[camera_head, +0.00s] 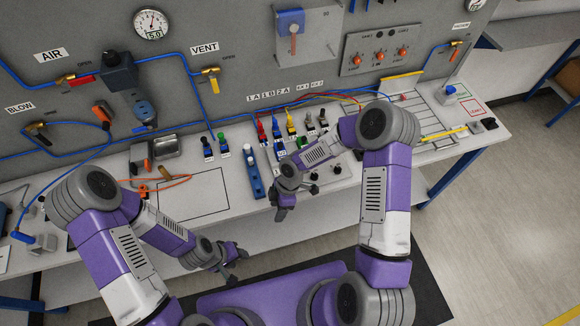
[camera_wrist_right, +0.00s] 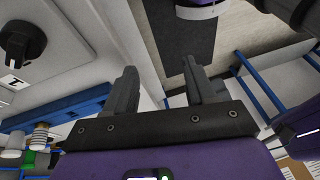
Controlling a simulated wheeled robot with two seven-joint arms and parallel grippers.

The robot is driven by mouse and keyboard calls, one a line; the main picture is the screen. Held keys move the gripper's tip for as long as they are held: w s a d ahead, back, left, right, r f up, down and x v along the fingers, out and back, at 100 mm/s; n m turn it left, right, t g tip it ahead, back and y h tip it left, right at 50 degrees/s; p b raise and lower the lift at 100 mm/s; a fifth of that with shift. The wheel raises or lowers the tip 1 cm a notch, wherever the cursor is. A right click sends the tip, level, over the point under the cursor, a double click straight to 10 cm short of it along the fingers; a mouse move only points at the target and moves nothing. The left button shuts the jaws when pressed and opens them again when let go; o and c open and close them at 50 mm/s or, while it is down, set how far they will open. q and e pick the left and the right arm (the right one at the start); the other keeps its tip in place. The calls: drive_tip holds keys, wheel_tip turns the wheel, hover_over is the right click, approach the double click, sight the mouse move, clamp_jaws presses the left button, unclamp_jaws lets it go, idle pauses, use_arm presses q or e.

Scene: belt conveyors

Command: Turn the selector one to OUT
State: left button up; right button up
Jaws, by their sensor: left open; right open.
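A black rotary selector knob (camera_wrist_right: 24,45) sits on a light plate at the upper left of the right wrist view. A small label with an "I" mark is beside it. In the head view, small dark knobs (camera_head: 337,169) show at the bench front, partly behind my right arm. I cannot tell which is selector one, and no OUT mark is legible. My right gripper (camera_head: 282,213) hangs at the bench's front edge. Its fingers (camera_wrist_right: 160,84) are apart and empty, with the knob off to their left. My left gripper (camera_head: 240,252) is open and empty, low in front of the bench.
Coloured plugs and cables (camera_head: 276,128) stand behind my right forearm. A blue device (camera_head: 253,175) is on the bench left of the right gripper. An upright panel with valves, gauges and orange switches (camera_head: 379,56) rises behind. The floor right of the bench is clear.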

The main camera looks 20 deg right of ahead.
drive_tip(key=w+d+r+n+h, duration=0.1)
drive_tip(key=w+d+r+n, duration=0.1)
drive_tip(key=w+n, duration=0.1)
drive_tip(key=w+d+r+n+h, duration=0.1)
drive_tip(key=w+r+n, duration=0.1)
drive_tip(key=w, duration=0.1)
drive_tip(key=w+d+r+n+t+h, duration=0.1)
drive_tip(key=w+d+r+n, duration=0.1)
drive_tip(key=w+n, duration=0.1)
drive_tip(key=shift+w+d+r+n+h, duration=0.1)
drive_tip(key=shift+d+r+n+h, duration=0.2)
drive_tip(key=shift+h, duration=0.1)
drive_tip(key=shift+w+d+r+n, duration=0.1)
drive_tip(key=shift+w+d+n, duration=0.1)
drive_tip(key=shift+d+n, duration=0.1)
drive_tip(key=shift+d+f+p, duration=0.1)
drive_tip(key=shift+f+p, duration=0.2)
drive_tip(key=shift+f, duration=0.05)
use_arm(q)
wheel_tip(320, 180, up, 2)
drive_tip(key=shift+r, duration=0.1)
use_arm(e)
wheel_tip(320, 180, down, 6)
drive_tip(key=shift+s+d+f, duration=0.1)
drive_tip(key=shift+f, duration=0.15)
drive_tip(key=c, duration=1)
